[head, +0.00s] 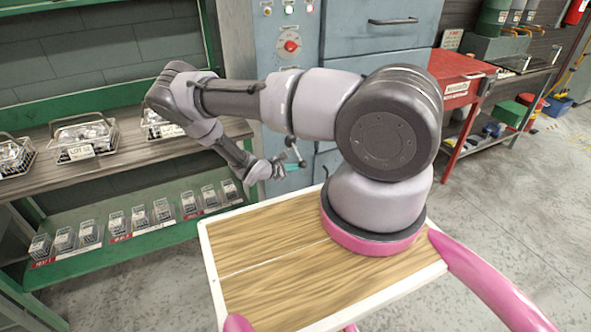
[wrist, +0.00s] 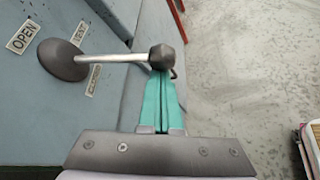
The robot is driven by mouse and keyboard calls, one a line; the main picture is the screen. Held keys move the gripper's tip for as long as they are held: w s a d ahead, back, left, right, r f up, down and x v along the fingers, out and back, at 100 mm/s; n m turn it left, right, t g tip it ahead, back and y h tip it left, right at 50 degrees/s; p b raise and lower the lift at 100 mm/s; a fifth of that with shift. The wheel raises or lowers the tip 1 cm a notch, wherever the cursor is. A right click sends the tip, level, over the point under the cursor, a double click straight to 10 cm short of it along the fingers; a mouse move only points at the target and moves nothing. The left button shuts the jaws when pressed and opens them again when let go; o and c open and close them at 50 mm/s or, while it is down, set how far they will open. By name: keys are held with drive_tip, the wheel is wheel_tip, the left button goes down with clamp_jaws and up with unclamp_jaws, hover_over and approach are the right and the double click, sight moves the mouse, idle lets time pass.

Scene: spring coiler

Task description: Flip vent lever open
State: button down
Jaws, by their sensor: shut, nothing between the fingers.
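The vent lever (wrist: 112,58) is a pale metal rod on a round dark base, with a dark faceted knob at its free end. In the wrist view it points right, away from the OPEN label (wrist: 23,36). A VENT label (wrist: 80,30) and a CLOSED label (wrist: 93,80) are near the base. My gripper (wrist: 162,78) has teal fingers, shut and empty. The knob overlaps their tips in the picture; I cannot tell whether they touch. In the head view my gripper (head: 280,169) is small, low beside the blue-grey cabinet, close to the lever (head: 293,151).
The blue-grey cabinet (head: 345,30) stands behind my arm. A green shelf (head: 150,238) with baskets and small boxes is at left. A red cart (head: 458,68) is at right. The grey floor is open at the right.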

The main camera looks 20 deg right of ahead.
sight(304, 162)
drive_tip(key=shift+s+r, duration=0.2)
drive_tip(key=shift+r, duration=0.1)
drive_tip(key=r+n+g, duration=0.1)
drive_tip(key=r, duration=0.1)
drive_tip(key=s+r+n+g, duration=0.1)
drive_tip(key=shift+d+r+g, duration=0.1)
drive_tip(key=shift+r+g, duration=0.2)
drive_tip(key=shift+r, duration=0.05)
drive_tip(key=shift+w+r, duration=0.2)
drive_tip(key=shift+r, duration=2.05)
drive_tip(key=f, duration=0.2)
drive_tip(key=a+f, duration=0.1)
drive_tip(key=f, duration=0.1)
drive_tip(key=shift+s, duration=0.4)
drive_tip(key=w+v, duration=0.1)
drive_tip(key=v, duration=0.9)
drive_tip(key=shift+w+r, duration=0.15)
drive_tip(key=shift+w, duration=0.2)
